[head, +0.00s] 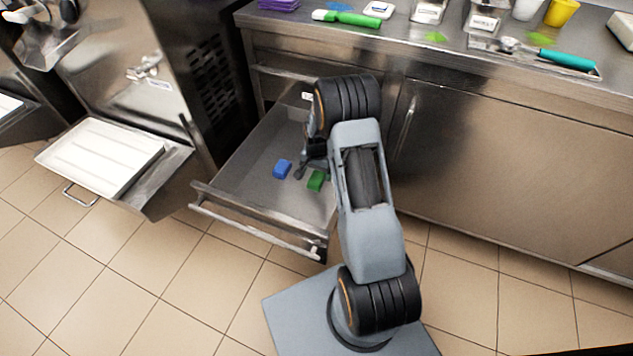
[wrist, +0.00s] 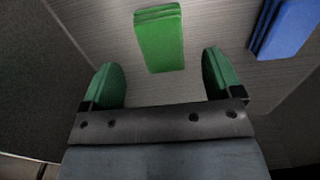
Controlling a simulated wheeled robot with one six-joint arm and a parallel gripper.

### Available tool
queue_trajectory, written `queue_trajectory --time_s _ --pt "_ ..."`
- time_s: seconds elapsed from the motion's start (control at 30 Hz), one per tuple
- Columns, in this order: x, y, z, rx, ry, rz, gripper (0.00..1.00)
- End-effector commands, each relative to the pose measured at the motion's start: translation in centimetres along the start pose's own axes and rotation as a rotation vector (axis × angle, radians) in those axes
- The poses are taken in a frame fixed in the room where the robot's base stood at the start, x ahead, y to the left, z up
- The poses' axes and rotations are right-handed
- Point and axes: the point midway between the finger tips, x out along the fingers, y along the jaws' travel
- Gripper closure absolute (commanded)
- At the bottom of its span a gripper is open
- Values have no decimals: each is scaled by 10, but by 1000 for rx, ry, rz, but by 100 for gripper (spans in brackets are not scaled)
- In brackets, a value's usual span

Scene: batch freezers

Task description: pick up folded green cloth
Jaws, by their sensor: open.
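The folded green cloth (head: 316,180) lies flat on the floor of the open metal drawer (head: 250,170), toward its front right part. In the wrist view the cloth (wrist: 160,40) is a green block just beyond my fingertips, roughly centred between them. My gripper (wrist: 164,82) is open and empty, with its two green-tipped fingers spread apart. In the head view my gripper (head: 306,168) is over the drawer beside the cloth, and my arm partly covers it. I cannot tell the exact height of the fingers above the drawer floor.
The drawer's front wall (head: 255,222) and side walls surround both. A counter (head: 450,55) with tools and containers stands behind. A white tray (head: 100,155) is at left.

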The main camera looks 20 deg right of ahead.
Motion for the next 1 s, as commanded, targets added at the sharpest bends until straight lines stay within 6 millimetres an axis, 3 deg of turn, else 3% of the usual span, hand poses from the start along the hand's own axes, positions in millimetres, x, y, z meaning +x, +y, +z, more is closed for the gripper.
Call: queue_trajectory --time_s 0.4,0.67,1.0 --pt "49 -2 -2 -1 -1 1 15" --pt "50 -2 -2 -1 0 0 15" --pt "50 -2 -2 -1 0 0 47"
